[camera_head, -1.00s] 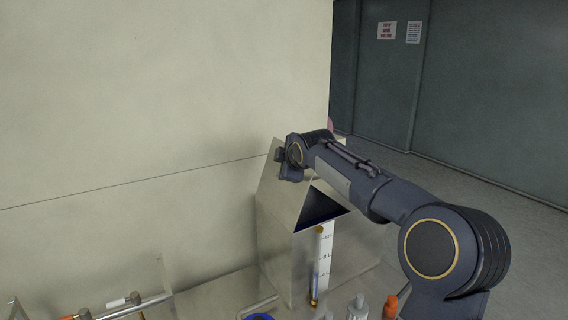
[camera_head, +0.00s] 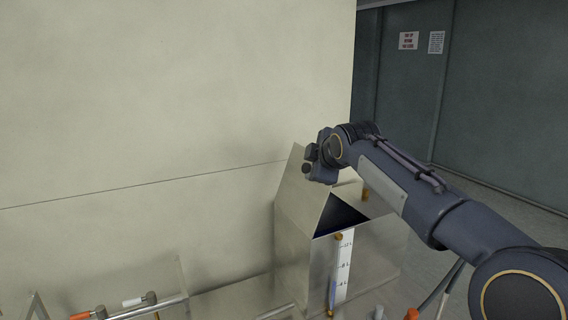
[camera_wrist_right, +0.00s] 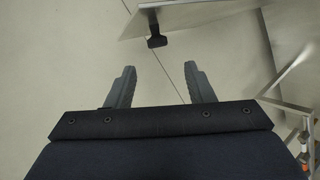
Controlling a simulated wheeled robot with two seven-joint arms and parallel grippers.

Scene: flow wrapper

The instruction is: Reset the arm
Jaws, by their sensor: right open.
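My right arm comes in from the right in the head view, stretched over a metal box-shaped hopper with a dark opening. My right gripper (camera_head: 314,162) is at the far end of that arm, beside the upper edge of the hopper (camera_head: 292,245). In the right wrist view the two fingers of the right gripper (camera_wrist_right: 160,82) are spread apart with nothing between them. My left gripper is not in either view.
A white level gauge (camera_head: 341,275) is on the hopper's front. A large cream wall (camera_head: 150,100) fills the left and back. In the wrist view, a metal panel (camera_wrist_right: 185,14) and frame parts are close at upper right.

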